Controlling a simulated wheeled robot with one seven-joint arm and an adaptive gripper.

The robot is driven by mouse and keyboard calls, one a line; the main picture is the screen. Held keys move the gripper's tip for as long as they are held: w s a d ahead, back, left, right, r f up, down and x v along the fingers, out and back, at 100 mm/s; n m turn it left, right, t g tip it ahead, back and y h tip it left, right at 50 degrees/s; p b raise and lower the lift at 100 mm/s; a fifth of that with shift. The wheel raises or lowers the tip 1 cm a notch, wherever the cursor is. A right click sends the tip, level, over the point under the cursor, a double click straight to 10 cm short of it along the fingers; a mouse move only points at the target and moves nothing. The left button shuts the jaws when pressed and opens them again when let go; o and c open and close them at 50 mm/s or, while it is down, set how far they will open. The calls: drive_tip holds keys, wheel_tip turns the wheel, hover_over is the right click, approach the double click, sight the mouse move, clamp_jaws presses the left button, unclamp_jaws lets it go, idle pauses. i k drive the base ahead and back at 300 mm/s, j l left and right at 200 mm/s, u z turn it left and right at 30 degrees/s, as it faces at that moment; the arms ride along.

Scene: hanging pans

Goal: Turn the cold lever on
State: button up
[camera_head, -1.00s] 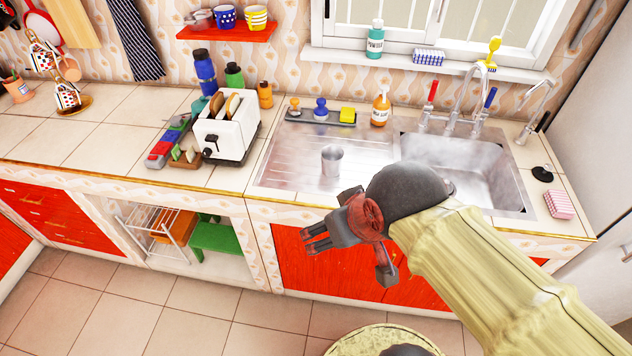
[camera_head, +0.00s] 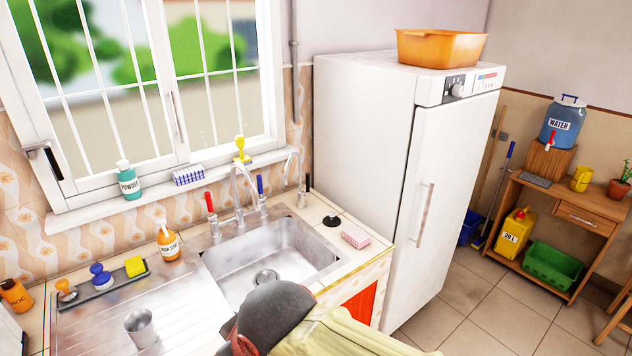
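The faucet (camera_head: 240,188) stands behind the sink (camera_head: 275,258), with a lever on each side. The blue lever (camera_head: 260,186), the cold one by its colour, stands upright right of the spout. The red lever (camera_head: 209,202) stands upright on the left. My arm shows at the bottom of the view, in front of the sink and well below the levers. My gripper's fingers are out of the picture, so I cannot see whether they are open or shut.
A metal cup (camera_head: 141,328) stands on the drainboard. An orange soap bottle (camera_head: 167,243) stands left of the red lever. A second tap (camera_head: 297,170), a black stopper (camera_head: 332,221) and a pink sponge (camera_head: 355,236) are on the right, beside the white fridge (camera_head: 385,150).

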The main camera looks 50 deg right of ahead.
sight(259, 186)
drive_tip(key=k+z, duration=0.5)
drive_tip(key=k+l+z, duration=0.1)
drive_tip(key=k+z, duration=0.35)
drive_tip(key=i+l, duration=0.55)
drive_tip(key=l, duration=0.15)
drive_tip(key=i+l, duration=1.1)
drive_tip(key=l, duration=0.25)
drive_tip(key=i+j, duration=0.4)
